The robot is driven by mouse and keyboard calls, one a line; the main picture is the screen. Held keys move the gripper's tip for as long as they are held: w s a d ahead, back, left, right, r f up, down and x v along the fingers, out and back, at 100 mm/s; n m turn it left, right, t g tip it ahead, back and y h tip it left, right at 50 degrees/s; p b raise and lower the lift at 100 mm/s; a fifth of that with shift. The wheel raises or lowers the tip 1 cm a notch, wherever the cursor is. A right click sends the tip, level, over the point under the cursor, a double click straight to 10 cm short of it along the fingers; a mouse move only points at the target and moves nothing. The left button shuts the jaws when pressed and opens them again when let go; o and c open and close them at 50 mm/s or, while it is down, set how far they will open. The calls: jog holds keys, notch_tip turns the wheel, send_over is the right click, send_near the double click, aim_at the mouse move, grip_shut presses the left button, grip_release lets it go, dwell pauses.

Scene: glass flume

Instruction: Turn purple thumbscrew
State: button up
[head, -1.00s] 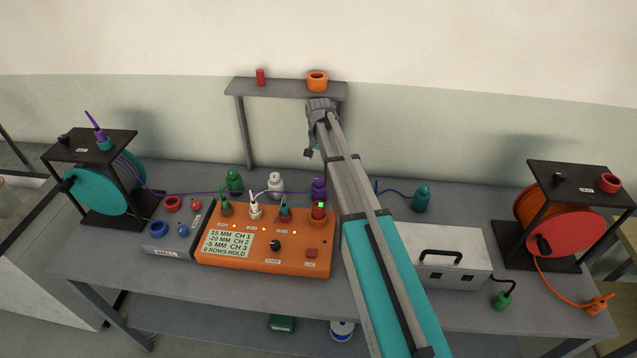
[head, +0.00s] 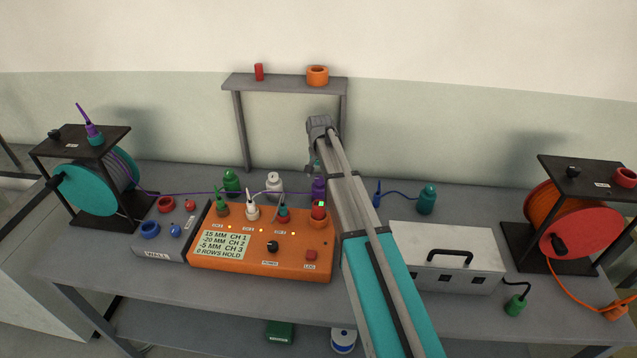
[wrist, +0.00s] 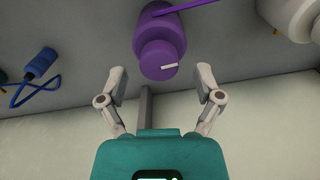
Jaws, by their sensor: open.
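The purple thumbscrew is most likely the round purple knob (wrist: 160,60) with a small white mark, at the end of a thicker purple body (wrist: 157,32) in the wrist view. In the head view this purple piece (head: 318,188) stands behind the orange box, partly hidden by my arm. My gripper (wrist: 161,80) is open and empty. Its two fingers are spread to the left and right of the knob, with their tips just short of it. No contact shows.
An orange control box (head: 262,255) with plugs stands in front. A white bottle (head: 274,184) and a green one (head: 231,182) are left of the purple piece. A grey shelf (head: 285,83) rises behind. A purple cable (head: 200,193) runs left to a teal reel (head: 93,188).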

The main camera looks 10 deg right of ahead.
jog(key=shift+f, duration=0.5)
jog(key=shift+b, duration=0.3)
jog(key=c, duration=1.2)
jog(key=shift+o, duration=0.2)
jog(key=shift+n, duration=1)
jog(key=o, duration=1.2)
jog(key=shift+c, duration=0.2)
jog(key=shift+r, duration=0.1)
